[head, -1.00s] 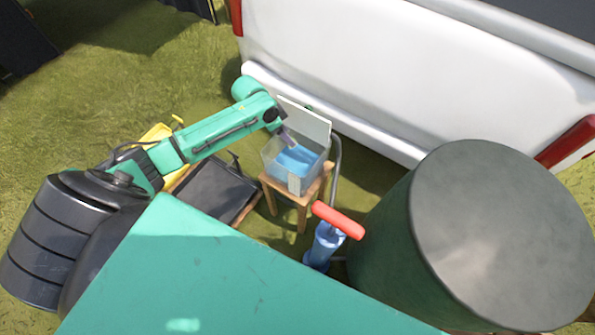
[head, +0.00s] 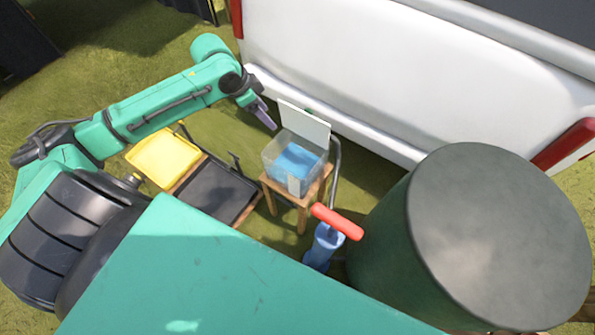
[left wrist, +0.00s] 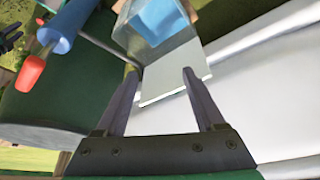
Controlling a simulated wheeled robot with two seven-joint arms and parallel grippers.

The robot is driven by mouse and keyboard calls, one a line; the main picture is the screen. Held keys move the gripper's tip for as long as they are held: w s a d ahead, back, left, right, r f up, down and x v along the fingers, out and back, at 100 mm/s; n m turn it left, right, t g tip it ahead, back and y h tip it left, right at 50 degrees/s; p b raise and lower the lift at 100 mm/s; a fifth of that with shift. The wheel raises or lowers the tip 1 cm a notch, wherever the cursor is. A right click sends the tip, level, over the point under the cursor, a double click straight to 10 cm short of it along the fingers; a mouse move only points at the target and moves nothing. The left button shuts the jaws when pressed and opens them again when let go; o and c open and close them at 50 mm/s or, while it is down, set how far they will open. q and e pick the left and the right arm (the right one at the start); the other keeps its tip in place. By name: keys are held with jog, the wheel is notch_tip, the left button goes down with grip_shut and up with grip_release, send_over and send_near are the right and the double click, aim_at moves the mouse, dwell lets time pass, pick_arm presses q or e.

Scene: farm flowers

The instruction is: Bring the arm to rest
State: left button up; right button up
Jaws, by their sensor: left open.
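My left arm reaches in from the left in the head view, and my left gripper (head: 266,118) hangs in the air just left of a clear box (head: 278,150) with blue contents. In the left wrist view the two fingers of the left gripper (left wrist: 158,85) are spread apart with nothing between them. Beyond the fingertips is the box's pale lid panel (left wrist: 175,80), which stands raised in the head view. I see no contact between fingers and box. My right gripper is not in view.
The box stands on a small wooden stool (head: 301,222). A yellow tray (head: 165,156) and a black tray (head: 216,190) lie to its left. A blue pump (head: 323,246) with a red handle and a large green barrel (head: 390,245) stand at right. A white vehicle (head: 400,80) is behind.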

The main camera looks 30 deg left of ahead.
pick_arm(q)
jog(key=shift+s+r, duration=0.1)
jog(key=shift+r, duration=0.2)
jog(key=shift+a, duration=0.1)
jog(key=w+a+f+n+t+y, duration=0.15)
jog(key=a+f+n, duration=0.5)
jog(key=f, duration=0.85)
jog(key=s+a+f+y, duration=0.1)
jog(key=s+a+f, duration=0.15)
jog(key=f, duration=0.35)
jog(key=s+a+f, duration=0.2)
jog(key=s+f, duration=0.2)
jog(key=f, duration=0.2)
jog(key=s+d+f+g, duration=0.1)
jog(key=s+d+f, duration=0.3)
jog(key=s, duration=0.5)
jog(key=s+d+f+g, duration=0.1)
jog(key=s+d+f, duration=0.4)
jog(key=s+f, duration=0.3)
jog(key=s+d+f+g, duration=0.2)
jog(key=s+d+f, duration=0.3)
jog(key=s, duration=0.6)
jog(key=shift+s+f+m, duration=0.35)
jog(key=shift+f+m, duration=0.1)
jog(key=shift+f, duration=0.05)
